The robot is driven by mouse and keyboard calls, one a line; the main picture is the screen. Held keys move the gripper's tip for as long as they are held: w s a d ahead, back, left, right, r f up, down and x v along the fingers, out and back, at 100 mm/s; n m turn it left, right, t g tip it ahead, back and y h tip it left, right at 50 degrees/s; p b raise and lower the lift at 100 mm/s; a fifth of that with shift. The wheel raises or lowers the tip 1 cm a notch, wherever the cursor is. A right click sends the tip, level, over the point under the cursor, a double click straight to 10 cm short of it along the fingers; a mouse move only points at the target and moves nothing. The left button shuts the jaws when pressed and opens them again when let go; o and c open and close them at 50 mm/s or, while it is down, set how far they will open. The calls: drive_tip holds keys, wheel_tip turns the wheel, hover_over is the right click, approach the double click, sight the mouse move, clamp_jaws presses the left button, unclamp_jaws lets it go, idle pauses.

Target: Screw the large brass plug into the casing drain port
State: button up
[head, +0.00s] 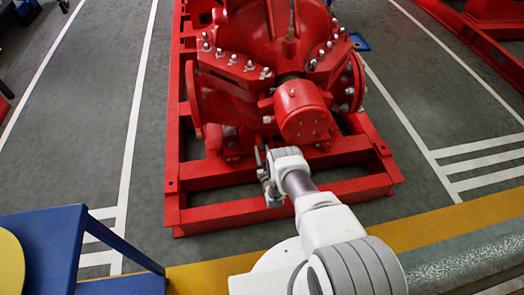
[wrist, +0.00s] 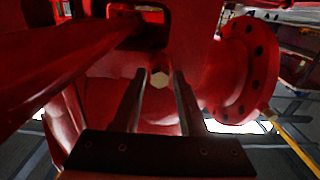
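A pale brass hex head (wrist: 159,79), which looks like the plug, shows in the wrist view against the red pump casing (wrist: 112,65). It lies between the tips of my gripper (wrist: 160,80), with a gap to each finger. The fingers are apart and nothing is clamped. I cannot tell how deep the plug sits, and the port itself is hidden behind it. In the head view my gripper (head: 268,180) is low at the near side of the red pump (head: 270,35), partly covered by my arm. The plug cannot be made out there.
A red base frame (head: 250,218) surrounds the pump's foot. In the wrist view a red bar (wrist: 70,75) crosses on the left and a bolted flange (wrist: 235,75) stands on the right. A blue table (head: 45,245) is at front left. Grey floor (head: 75,130) is clear.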

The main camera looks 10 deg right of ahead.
clamp_jaws()
idle(0.4)
drive_tip(key=m, duration=0.5)
drive_tip(key=shift+w+m, duration=0.1)
drive_tip(key=shift+m, duration=0.3)
drive_tip(key=m, duration=0.6)
drive_tip(key=shift+d+r, duration=0.1)
drive_tip(key=shift+o, duration=2)
unclamp_jaws()
drive_tip(key=shift+w, duration=0.1)
drive_tip(key=shift+s, duration=0.25)
drive_tip(key=shift+s, duration=0.1)
